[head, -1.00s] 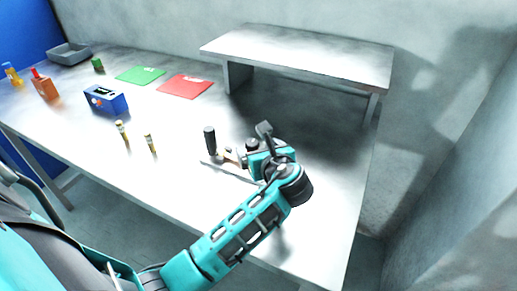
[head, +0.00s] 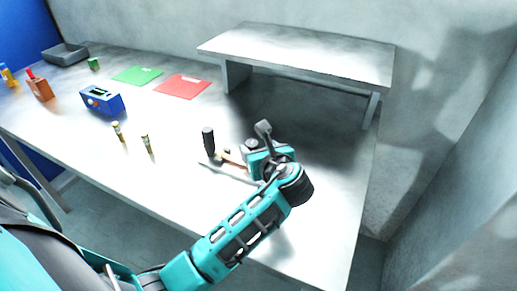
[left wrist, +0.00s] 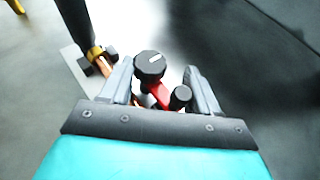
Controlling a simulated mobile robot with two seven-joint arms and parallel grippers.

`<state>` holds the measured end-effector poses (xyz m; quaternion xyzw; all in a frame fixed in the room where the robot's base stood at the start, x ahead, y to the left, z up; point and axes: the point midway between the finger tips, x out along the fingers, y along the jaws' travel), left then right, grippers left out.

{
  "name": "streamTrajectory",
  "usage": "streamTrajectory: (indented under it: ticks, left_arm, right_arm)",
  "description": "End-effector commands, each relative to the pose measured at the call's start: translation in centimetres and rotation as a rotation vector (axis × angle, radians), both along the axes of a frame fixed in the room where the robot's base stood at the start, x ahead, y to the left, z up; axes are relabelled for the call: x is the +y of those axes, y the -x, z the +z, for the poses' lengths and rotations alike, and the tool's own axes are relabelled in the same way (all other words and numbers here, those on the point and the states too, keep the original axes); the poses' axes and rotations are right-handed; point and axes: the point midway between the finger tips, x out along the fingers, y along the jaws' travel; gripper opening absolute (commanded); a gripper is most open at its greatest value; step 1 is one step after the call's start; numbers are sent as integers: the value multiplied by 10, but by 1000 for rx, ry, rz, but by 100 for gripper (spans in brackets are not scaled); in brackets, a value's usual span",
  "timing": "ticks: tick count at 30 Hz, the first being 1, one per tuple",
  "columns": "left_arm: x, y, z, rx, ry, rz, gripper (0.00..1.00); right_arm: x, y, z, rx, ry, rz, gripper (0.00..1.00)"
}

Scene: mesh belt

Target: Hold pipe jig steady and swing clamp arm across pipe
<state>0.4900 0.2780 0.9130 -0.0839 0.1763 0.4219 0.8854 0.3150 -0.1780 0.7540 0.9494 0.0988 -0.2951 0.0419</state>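The pipe jig is a light base plate (head: 228,171) with an upright black handle (head: 208,139), on the table near the middle. In the left wrist view the handle (left wrist: 74,20) stands at upper left, beside a short orange-brown pipe (left wrist: 104,65). My left gripper (head: 256,151) is at the jig's right end and hides part of it. In the left wrist view its fingers (left wrist: 160,68) are apart. A round black knob (left wrist: 149,66), a red clamp arm (left wrist: 158,96) and a smaller black knob (left wrist: 181,97) show between them. I cannot tell whether the fingers touch them. My right gripper is not in view.
The table (head: 300,235) is clear in front. A raised shelf (head: 300,50) stands behind the jig. Two small upright brass-coloured pieces (head: 147,143) and a blue box (head: 102,100) are to the left. Red (head: 182,87) and green (head: 137,75) mats lie farther back.

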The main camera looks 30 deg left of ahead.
Motion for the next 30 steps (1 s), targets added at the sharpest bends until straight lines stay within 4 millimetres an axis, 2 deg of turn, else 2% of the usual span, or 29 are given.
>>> streamTrajectory:
  ticks: [2, 15, 23, 24, 30]
  left_arm:
    - [1, 0, 0, 1, -1, 1, 43]
    - [0, 0, -1, 2, 0, 1, 1]
    - [0, 1, -2, 4, 1, 1, 0]
    - [0, 1, -2, 4, 1, 1, 39]
    - [0, 1, -2, 4, 1, 0, 58]
  right_arm:
    - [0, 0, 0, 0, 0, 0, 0]
    - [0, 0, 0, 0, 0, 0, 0]
    - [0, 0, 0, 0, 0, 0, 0]
    - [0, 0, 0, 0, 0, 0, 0]
    - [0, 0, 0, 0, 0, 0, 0]
